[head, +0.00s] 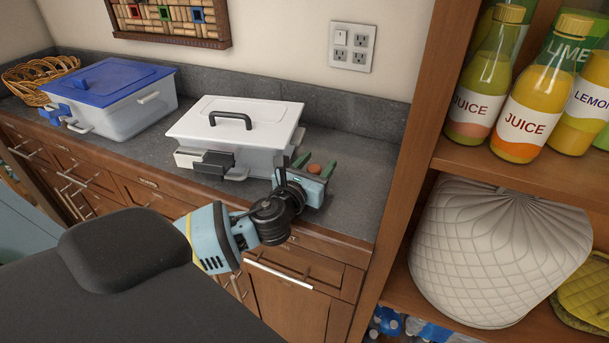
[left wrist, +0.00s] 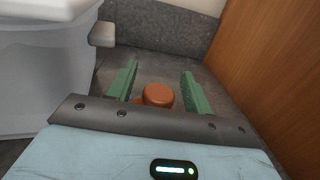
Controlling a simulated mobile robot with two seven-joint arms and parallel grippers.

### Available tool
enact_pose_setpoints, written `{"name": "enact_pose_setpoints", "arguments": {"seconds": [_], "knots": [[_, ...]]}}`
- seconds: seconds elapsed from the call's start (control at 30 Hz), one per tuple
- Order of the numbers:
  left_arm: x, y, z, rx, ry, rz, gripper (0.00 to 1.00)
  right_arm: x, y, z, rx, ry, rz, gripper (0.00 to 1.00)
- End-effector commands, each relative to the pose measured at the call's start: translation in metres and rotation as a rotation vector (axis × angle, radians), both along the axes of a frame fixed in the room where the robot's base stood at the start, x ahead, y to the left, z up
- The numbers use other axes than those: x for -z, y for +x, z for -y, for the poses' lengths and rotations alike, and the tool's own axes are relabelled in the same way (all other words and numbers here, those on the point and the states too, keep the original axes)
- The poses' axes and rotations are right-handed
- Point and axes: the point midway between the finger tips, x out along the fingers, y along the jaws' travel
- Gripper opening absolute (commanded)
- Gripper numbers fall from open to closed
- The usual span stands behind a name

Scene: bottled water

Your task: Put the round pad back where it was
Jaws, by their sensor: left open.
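My left gripper (head: 312,172) is open over the grey counter, right of the white lidded box. In the left wrist view its green fingers (left wrist: 160,88) stand apart, with a small round orange-brown piece (left wrist: 158,95) between them. This piece also shows in the head view (head: 314,168). I cannot tell whether it is the round pad; neither finger touches its sides. A large pale quilted round pad (head: 495,250) leans on the lower shelf at right, with a yellow-green quilted one (head: 588,292) beside it. My right gripper is not in view.
The white lidded box (head: 240,125) stands left of my gripper, and a blue-lidded box (head: 115,90) farther left by a wicker basket (head: 38,72). The wooden shelf side (head: 425,130) rises at right. Juice bottles (head: 535,100) stand on the shelf above. Counter (head: 365,165) right of the gripper is clear.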

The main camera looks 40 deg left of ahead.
Motion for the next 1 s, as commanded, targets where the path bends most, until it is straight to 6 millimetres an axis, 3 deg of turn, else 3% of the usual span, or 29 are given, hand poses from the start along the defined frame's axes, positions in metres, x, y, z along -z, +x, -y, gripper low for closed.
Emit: {"name": "enact_pose_setpoints", "arguments": {"seconds": [0.4,0.6,1.0], "knots": [[0.003,-0.073,0.012,0.003,0.000,-0.005,0.51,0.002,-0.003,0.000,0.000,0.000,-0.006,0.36],[0.002,-0.100,0.016,0.002,0.000,-0.004,0.51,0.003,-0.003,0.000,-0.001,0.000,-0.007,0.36],[0.001,-0.113,0.018,0.001,-0.001,0.000,0.51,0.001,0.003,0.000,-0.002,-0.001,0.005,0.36]]}}
